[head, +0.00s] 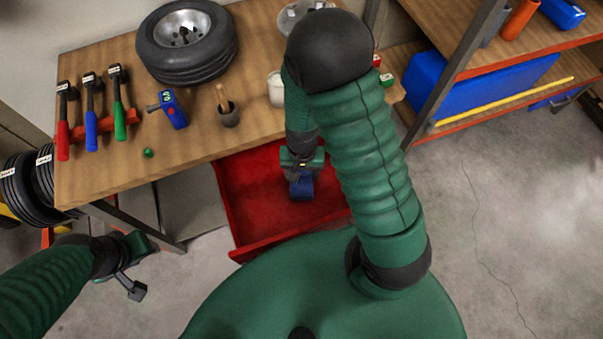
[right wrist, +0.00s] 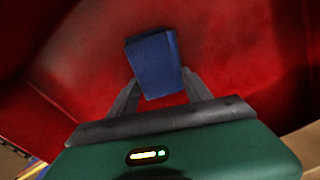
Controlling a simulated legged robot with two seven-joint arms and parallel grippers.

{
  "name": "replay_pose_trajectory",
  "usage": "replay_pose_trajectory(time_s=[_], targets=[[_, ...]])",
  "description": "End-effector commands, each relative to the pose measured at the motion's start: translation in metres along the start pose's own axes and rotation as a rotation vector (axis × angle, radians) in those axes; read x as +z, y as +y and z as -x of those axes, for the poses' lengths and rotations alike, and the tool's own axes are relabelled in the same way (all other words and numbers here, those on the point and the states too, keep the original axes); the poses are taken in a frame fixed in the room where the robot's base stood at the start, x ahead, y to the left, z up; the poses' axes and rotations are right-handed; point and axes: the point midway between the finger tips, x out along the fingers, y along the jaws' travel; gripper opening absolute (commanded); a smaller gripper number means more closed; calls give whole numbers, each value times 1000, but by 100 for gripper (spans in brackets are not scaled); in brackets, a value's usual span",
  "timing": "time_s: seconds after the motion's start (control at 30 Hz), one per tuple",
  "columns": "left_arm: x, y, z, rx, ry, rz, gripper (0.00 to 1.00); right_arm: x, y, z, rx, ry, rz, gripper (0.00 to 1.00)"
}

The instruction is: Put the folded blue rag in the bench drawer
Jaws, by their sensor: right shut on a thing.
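The bench drawer (head: 262,212) is red and pulled open under the front edge of the wooden bench. My right gripper (head: 301,176) reaches down over the drawer, and its fingers are shut on the folded blue rag (head: 301,189). In the right wrist view the blue rag (right wrist: 154,64) sits between the two finger ends, with the red drawer (right wrist: 75,65) all around it. I cannot tell whether the rag touches the drawer floor. My left gripper (head: 133,285) is away at the lower left, off the bench; its opening is not clear.
A shelf with a blue bin (head: 420,85) is at the right. Floor at right is free.

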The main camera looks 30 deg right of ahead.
Motion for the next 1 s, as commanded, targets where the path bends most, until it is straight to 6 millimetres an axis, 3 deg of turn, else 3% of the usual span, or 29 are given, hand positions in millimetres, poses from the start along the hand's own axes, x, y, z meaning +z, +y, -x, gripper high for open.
replay_pose_trajectory(time_s=[0.27, 0.3, 0.43, 0.77, 0.87, 1.0], targets=[[0, 0, -2, 0, 0, 0, 36, 0, -1, -3, -1, 1, 2, 18], [0, 0, -1, 0, 0, 0, 36, 0, -1, -1, -1, 1, 2, 62], [0, 0, -1, 0, 0, 0, 36, 0, -1, -1, -1, 1, 3, 79], [0, 0, 2, 0, 0, 0, 36, 0, -1, 4, -1, 2, 3, 79], [-1, 0, 6, 0, 0, 0, 36, -1, -2, 18, -3, 4, 6, 79], [-4, 0, 17, 0, 0, 0, 36, -1, -2, 54, -4, 6, 6, 79]])
